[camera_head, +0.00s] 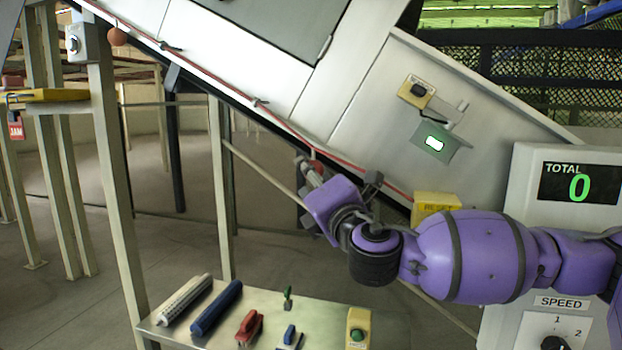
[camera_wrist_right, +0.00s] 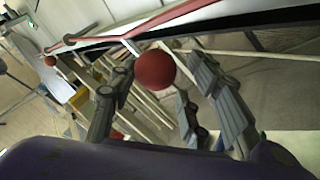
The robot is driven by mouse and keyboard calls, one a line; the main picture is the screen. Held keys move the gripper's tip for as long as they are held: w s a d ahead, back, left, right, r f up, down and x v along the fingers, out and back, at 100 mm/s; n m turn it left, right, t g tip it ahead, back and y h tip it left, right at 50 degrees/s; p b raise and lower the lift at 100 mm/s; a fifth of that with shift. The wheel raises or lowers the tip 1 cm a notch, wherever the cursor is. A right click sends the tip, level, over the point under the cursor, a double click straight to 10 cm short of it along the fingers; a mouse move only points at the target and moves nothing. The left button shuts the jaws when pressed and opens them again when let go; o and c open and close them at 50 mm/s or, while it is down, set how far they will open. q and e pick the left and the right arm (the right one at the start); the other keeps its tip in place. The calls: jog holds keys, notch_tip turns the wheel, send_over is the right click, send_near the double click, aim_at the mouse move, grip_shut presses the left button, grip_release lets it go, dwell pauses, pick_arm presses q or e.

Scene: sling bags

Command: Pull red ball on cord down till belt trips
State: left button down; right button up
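A red cord (camera_head: 225,83) runs down along the white sloping belt frame. A red ball (camera_head: 316,166) hangs from it near my right gripper (camera_head: 312,178). In the right wrist view the red ball (camera_wrist_right: 155,70) hangs just under the frame edge, in line with the gap between my open fingers (camera_wrist_right: 158,95). I cannot tell whether either finger touches it. A second, orange-red ball (camera_head: 117,37) hangs from the cord at the upper left. It also shows in the right wrist view (camera_wrist_right: 50,60). My left gripper is out of view.
A steel table (camera_head: 310,325) below holds rollers, brushes and a green-button box (camera_head: 357,328). A yellow RESET box (camera_head: 436,207) sits behind my right arm. The TOTAL display (camera_head: 578,184) reads 0. A post (camera_head: 112,150) stands left.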

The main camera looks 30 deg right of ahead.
jog(key=shift+s+f, duration=0.25)
jog(key=shift+f, duration=0.05)
jog(key=v, duration=0.7)
jog(key=shift+r, duration=0.25)
jog(key=shift+a, duration=0.1)
